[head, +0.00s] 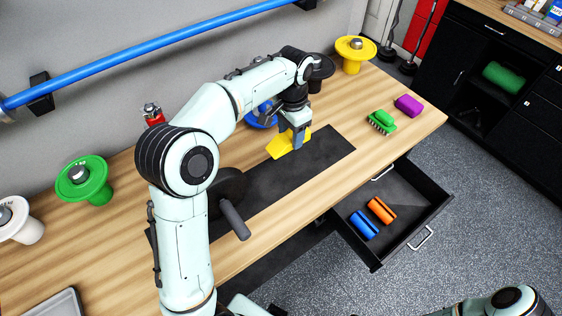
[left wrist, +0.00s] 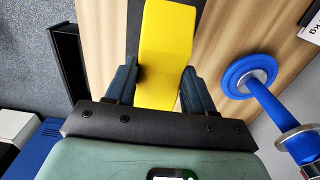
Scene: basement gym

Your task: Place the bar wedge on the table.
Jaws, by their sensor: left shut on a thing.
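The yellow bar wedge (head: 283,148) is in my left gripper (head: 298,136), over the back part of the dark mat on the wooden table (head: 400,98). In the left wrist view the wedge (left wrist: 166,45) lies between the two dark fingers (left wrist: 157,85), which are shut on it. It reaches past the fingertips. I cannot tell whether its underside touches the mat. My right gripper is not in view; only a part of my right arm shows at the bottom right.
The dark mat (head: 325,152) lies along the table. An open drawer (head: 418,200) holds blue (head: 364,225) and orange (head: 381,211) pieces. Yellow (head: 354,52) and green (head: 86,182) stands line the wall.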

